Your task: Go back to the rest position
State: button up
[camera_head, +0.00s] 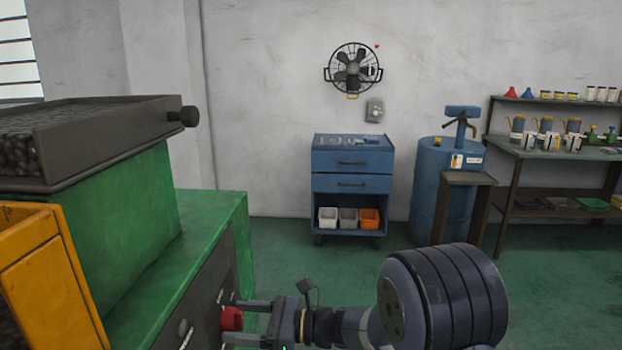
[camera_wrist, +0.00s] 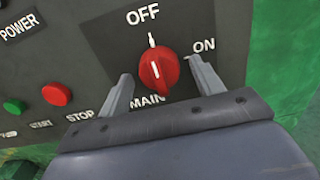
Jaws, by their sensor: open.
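My gripper (camera_head: 246,322) is open in front of the dark control panel on the side of a green machine (camera_head: 150,210). In the wrist view its two fingers (camera_wrist: 163,84) stand apart, one on each side of a red rotary knob (camera_wrist: 158,74) labelled MAIN. The knob also shows at the fingertips in the head view (camera_head: 231,319). Its white line points up toward the OFF label (camera_wrist: 143,14); the ON label (camera_wrist: 204,46) is to the right. I cannot tell whether the fingers touch the knob.
A yellow box (camera_head: 50,280) and a dark tray (camera_head: 100,140) are at the left. A blue cabinet (camera_head: 352,160), blue drum (camera_head: 425,200) and workbench (camera_head: 540,152) stand along the wall. Green floor before them is clear.

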jog(key=d, duration=0.2)
jog(key=shift+s+d+b, duration=0.15)
jog(key=shift+d+b, duration=0.2)
jog(key=shift+d, duration=0.05)
